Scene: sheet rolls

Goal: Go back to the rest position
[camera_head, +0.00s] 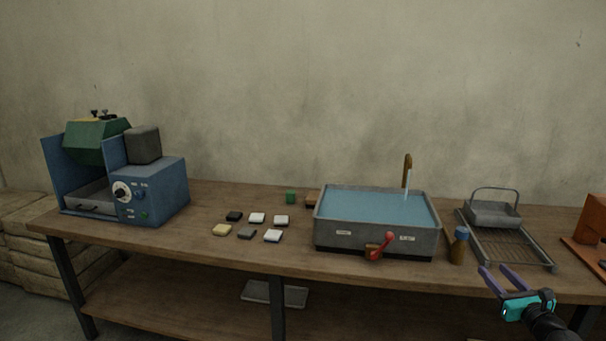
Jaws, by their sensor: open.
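My gripper (502,281) is at the lower right, in front of the front edge of the wooden bench (200,241). Its two purple fingers are spread apart with nothing between them. The fingers point up and to the left, near a small bottle (458,248) with a blue cap, and look apart from it. My dark arm enters from the bottom right corner.
A water-filled basin (330,235) with a tap and red handle (383,246) stands left of the gripper. A wire rack (510,250) holds a grey basket (492,214). An orange object (590,225) is far right. Several small blocks (247,233) and a blue machine (160,190) stand left.

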